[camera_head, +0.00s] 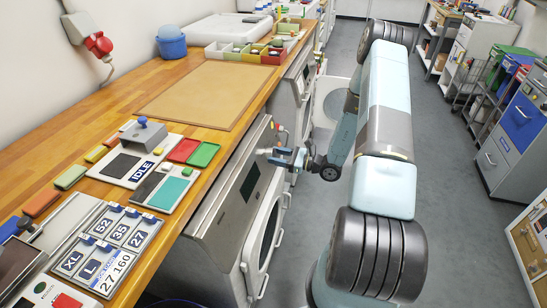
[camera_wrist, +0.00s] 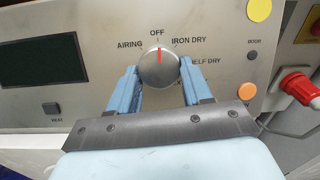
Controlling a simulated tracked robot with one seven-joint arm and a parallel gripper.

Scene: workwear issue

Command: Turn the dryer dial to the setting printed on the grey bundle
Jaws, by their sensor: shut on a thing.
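The dryer dial (camera_wrist: 160,72) is a round metal knob with a red pointer line, and the line points up at OFF. Printed settings around it read AIRING, OFF, IRON DRY and a partly hidden one ending in "ELF DRY". My gripper (camera_wrist: 160,67) has its two blue fingers on either side of the dial and is shut on it. In the head view my gripper (camera_head: 285,158) is at the front panel of the dryer (camera_head: 215,205). I cannot make out a grey bundle in either view.
The dryer's dark display (camera_wrist: 42,60) is left of the dial. Yellow and orange buttons (camera_wrist: 247,91) are at its right, near a red plug (camera_wrist: 297,84).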

